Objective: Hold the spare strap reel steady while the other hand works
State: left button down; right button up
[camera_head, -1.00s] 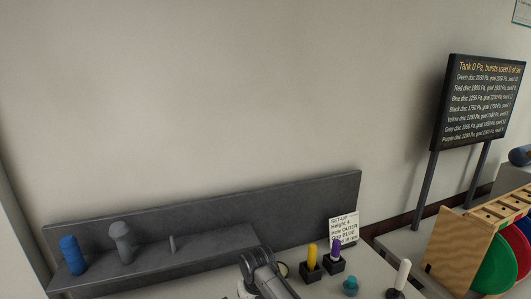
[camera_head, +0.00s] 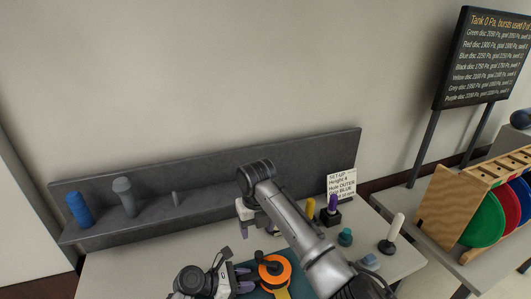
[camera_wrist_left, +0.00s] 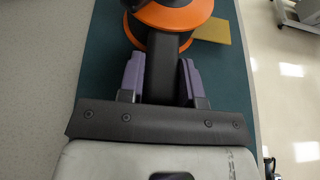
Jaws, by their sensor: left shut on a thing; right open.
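The spare strap reel (camera_head: 281,270) is an orange disc with a dark centre, low in the head view on a teal mat (camera_wrist_left: 88,75). In the left wrist view the orange reel (camera_wrist_left: 175,15) is at the top, with a dark bar running from it towards me. My left gripper (camera_head: 243,278) is beside the reel. In the wrist view its purple fingers (camera_wrist_left: 164,75) are shut on the dark bar, one on each side. My right gripper (camera_head: 250,214) is open above the table behind the reel, partly hidden by its own arm. No held object shows there.
A grey ledge (camera_head: 225,195) carries a blue grip (camera_head: 79,210), a grey grip (camera_head: 125,197) and a small peg. A wooden disc rack (camera_head: 450,205) is farther right.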

pick_arm(q)
jog(key=c, duration=0.7)
grip_release()
